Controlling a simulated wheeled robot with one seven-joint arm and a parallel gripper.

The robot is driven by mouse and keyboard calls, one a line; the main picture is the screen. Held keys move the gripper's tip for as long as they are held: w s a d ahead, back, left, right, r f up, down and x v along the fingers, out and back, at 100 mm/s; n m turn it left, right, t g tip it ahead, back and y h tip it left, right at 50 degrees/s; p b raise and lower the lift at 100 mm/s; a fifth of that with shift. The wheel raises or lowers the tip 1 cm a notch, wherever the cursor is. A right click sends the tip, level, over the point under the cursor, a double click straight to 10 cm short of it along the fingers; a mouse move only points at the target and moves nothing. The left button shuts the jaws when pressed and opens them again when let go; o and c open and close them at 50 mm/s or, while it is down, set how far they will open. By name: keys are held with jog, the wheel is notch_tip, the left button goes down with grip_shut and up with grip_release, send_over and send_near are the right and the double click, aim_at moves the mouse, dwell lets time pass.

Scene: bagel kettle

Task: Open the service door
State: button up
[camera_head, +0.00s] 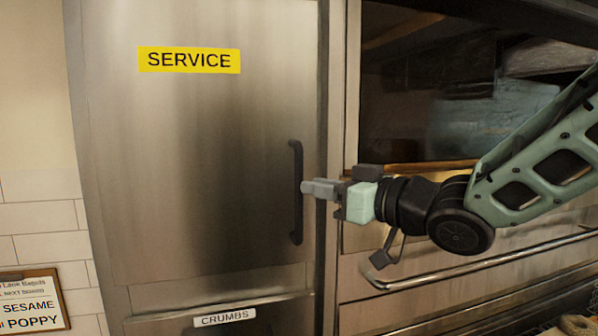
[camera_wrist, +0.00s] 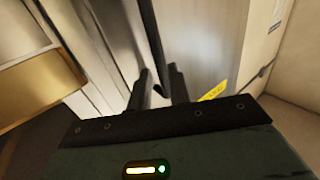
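The service door (camera_head: 200,150) is a brushed steel panel with a yellow SERVICE label (camera_head: 190,60). It looks shut, flush with its frame. Its dark vertical bar handle (camera_head: 297,160) is near the right edge. My gripper (camera_head: 307,188) reaches in from the right, level, its fingertips at the lower half of the handle. In the wrist view the two dark fingers of my gripper (camera_wrist: 158,76) stand apart, with the handle (camera_wrist: 149,25) running down between their tips. A light gap shows beside the bar, so I see no firm clasp on it.
A CRUMBS panel (camera_head: 225,317) lies below the door. Right of the door is an oven with a dark window (camera_head: 430,110) and a long rail handle (camera_head: 470,264) below my arm. A menu board (camera_head: 30,302) hangs on the tiled wall at left.

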jog(key=shift+p+x, duration=0.85)
jog(key=shift+x, duration=1.65)
grip_shut()
jog(key=shift+s+f, duration=0.1)
